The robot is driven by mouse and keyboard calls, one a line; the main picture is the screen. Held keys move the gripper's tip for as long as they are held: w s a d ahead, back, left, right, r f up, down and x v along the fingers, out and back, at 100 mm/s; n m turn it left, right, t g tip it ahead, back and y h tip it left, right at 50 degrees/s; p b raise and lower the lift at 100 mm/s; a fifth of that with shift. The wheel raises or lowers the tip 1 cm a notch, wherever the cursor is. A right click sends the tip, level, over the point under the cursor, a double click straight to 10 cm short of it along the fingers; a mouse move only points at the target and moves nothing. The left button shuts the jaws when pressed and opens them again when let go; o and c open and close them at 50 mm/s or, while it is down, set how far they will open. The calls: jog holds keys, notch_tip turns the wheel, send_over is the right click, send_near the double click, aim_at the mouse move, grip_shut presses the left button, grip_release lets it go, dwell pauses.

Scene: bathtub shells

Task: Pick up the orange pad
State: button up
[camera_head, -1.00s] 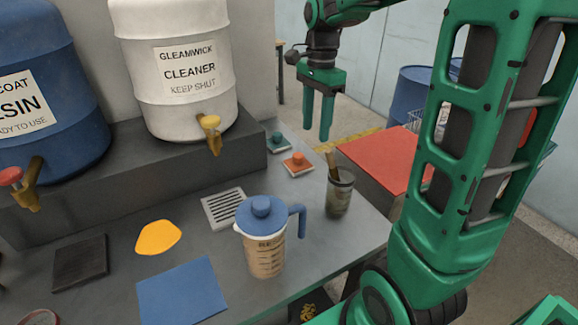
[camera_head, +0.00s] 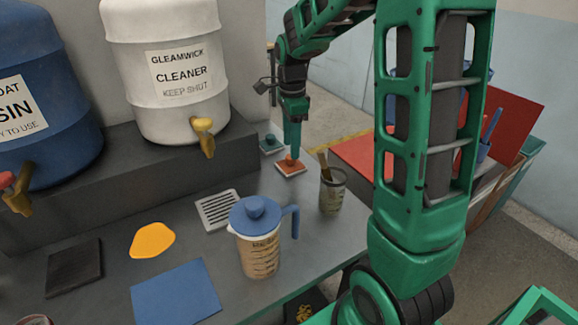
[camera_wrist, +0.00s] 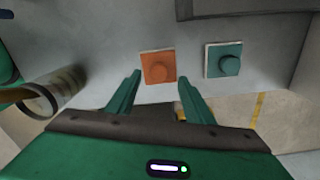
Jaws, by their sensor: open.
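The orange pad (camera_head: 288,170) is a small square with a raised round knob, lying flat on the grey bench near its back right corner. It also shows in the wrist view (camera_wrist: 153,77), just beyond and between the fingertips. My gripper (camera_head: 292,152) is over the pad in the head view, fingers pointing down, partly covering it. In the wrist view my gripper (camera_wrist: 159,80) is open, one finger to each side of the pad's knob, with nothing held. I cannot tell whether the fingertips touch the pad.
A teal pad (camera_head: 269,147) with a knob lies close behind; it is right of the orange one in the wrist view (camera_wrist: 217,67). A jar with a brush (camera_head: 332,194) stands nearby. A blue-lidded jug (camera_head: 259,246), vent plate (camera_head: 215,211) and yellow patch (camera_head: 152,241) are farther left.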

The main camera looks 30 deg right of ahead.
aim_at(291, 162)
jog(key=shift+f, duration=1.7)
grip_shut()
jog(key=shift+r, duration=0.1)
